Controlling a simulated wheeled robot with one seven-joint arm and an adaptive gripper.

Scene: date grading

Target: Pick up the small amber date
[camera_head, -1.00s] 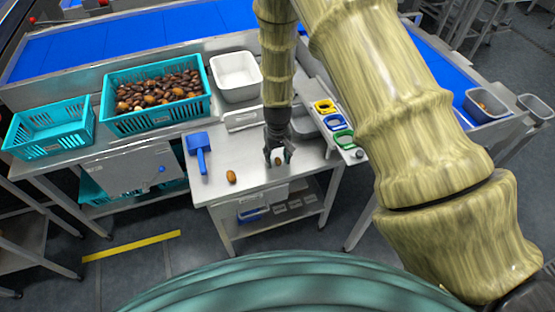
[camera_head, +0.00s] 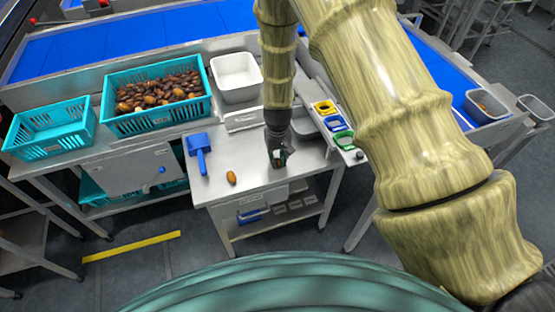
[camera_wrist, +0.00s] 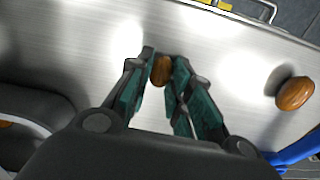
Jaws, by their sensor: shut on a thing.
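In the wrist view a small amber-brown date (camera_wrist: 161,71) sits between the teal pads of my gripper (camera_wrist: 163,88), near the fingertips. My gripper is shut on it, low at the steel table top. In the head view my gripper (camera_head: 279,158) points down at the table and the date in it is hidden or too small to make out. A second, larger-looking orange-brown date (camera_head: 231,177) lies alone on the table to the left of my gripper. It also shows at the right in the wrist view (camera_wrist: 295,93).
A blue scoop (camera_head: 199,150) lies on the steel table (camera_head: 215,205), left of the loose date. A teal crate (camera_head: 157,122) full of dates, an empty teal crate (camera_head: 50,142) and a white tub (camera_head: 236,77) stand behind. Yellow, blue and green rings (camera_head: 335,123) are at the right.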

